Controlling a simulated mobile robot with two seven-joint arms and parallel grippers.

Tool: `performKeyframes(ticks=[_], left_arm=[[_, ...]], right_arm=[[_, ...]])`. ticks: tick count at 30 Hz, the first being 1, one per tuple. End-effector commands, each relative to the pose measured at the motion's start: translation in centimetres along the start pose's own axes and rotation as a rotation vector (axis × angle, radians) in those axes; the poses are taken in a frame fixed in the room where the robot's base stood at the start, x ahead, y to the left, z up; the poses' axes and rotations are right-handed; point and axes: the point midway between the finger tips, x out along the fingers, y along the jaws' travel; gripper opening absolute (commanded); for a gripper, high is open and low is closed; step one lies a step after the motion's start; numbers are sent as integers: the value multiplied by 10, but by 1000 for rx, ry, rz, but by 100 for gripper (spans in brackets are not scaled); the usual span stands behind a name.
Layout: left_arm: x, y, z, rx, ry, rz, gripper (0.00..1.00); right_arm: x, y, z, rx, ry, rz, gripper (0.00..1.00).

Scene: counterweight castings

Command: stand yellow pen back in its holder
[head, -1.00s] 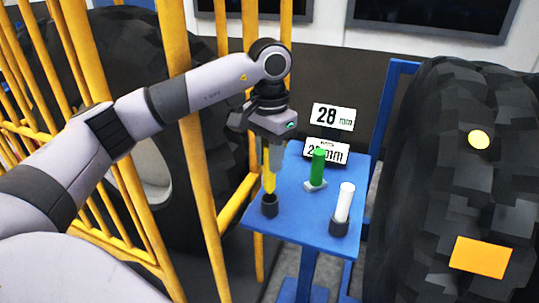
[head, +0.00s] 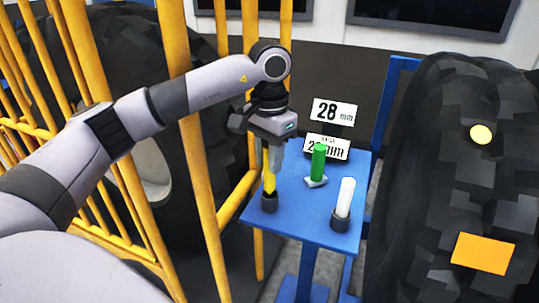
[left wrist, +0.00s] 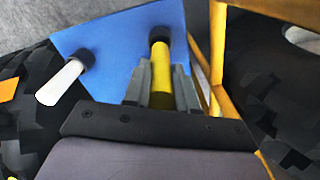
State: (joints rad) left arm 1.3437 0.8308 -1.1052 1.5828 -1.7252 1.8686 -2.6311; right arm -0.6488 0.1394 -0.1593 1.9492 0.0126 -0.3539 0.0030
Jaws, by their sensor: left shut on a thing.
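The yellow pen (head: 269,184) is upright between the fingers of my left gripper (head: 271,160), which is shut on it. Its lower end is at the mouth of a small dark round holder (head: 269,203) at the table's left front corner and appears to be inside it. How deep it sits is hidden. In the left wrist view the pen (left wrist: 161,66) runs from between the fingertips (left wrist: 161,88) to the dark holder (left wrist: 160,34). My right gripper is not in view.
On the blue table (head: 303,220), a white pen (head: 345,195) stands in a dark holder at the right front. A green pen (head: 318,160) stands on a pale base further back, before "28 mm" signs (head: 334,113). Yellow railings (head: 201,160) rise close on the left; a big tyre (head: 420,170) is right.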

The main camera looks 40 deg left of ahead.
Motion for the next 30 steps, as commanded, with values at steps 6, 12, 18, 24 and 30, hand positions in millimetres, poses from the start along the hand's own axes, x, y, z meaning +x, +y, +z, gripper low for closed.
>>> performKeyframes(ticks=[6, 12, 18, 24, 30], left_arm=[[7, 0, 0, 0, 0, 0, 8], [12, 0, 0, 0, 0, 0, 8], [17, 0, 0, 0, 0, 0, 8], [22, 0, 0, 0, 1, 0, 8], [27, 0, 0, 0, 0, 0, 8]], right_arm=[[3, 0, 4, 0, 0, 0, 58], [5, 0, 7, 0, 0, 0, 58], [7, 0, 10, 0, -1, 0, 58], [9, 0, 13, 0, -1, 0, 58], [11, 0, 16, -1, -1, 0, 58]])
